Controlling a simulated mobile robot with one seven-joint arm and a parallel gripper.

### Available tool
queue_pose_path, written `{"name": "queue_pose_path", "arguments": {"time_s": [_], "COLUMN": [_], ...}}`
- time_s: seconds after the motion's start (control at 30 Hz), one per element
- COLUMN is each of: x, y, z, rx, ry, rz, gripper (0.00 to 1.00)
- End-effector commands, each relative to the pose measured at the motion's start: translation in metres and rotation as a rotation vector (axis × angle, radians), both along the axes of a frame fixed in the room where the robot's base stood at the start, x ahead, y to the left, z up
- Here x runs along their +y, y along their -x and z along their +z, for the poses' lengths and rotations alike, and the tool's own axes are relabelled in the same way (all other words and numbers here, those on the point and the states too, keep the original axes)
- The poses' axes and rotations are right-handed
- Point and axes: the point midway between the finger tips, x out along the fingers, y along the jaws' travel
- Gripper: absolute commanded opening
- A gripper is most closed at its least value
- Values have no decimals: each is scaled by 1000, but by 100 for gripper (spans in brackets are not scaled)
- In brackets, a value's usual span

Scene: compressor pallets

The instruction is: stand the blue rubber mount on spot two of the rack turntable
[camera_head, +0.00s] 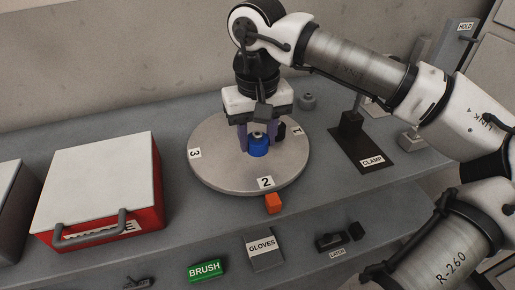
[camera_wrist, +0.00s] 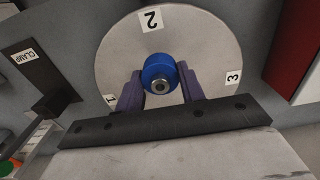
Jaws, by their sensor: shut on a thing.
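The blue rubber mount (camera_head: 258,149) is upright between the purple fingers of my gripper (camera_head: 257,142), with a metal stud on top. My gripper is shut on it, pointing down over the middle of the round grey turntable (camera_head: 220,165). In the wrist view the mount (camera_wrist: 158,68) sits between the fingertips (camera_wrist: 160,85). I cannot tell whether its base touches the turntable. The label 2 (camera_head: 265,183) is at the near edge in the head view, in front of the mount. Label 3 (camera_head: 195,154) is at left, label 1 (camera_head: 297,131) at right.
A dark object (camera_head: 281,131) shows beside label 1. An orange block (camera_head: 273,203) is at the turntable's near edge. A red box with a pale lid (camera_head: 100,180) stands at left. A clamp on a dark plate (camera_head: 362,145) is at right. The turntable surface near label 2 is clear.

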Motion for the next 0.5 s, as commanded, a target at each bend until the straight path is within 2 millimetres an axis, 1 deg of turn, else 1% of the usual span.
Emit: {"name": "queue_pose_path", "arguments": {"time_s": [0.23,0.3,0.5], "x": [0,0,0], "y": [1,0,0], "z": [-35,-38,-38], "rx": [2,0,0], "ry": [0,-1,-1], "rz": [0,1,0], "gripper": [16,16,16]}}
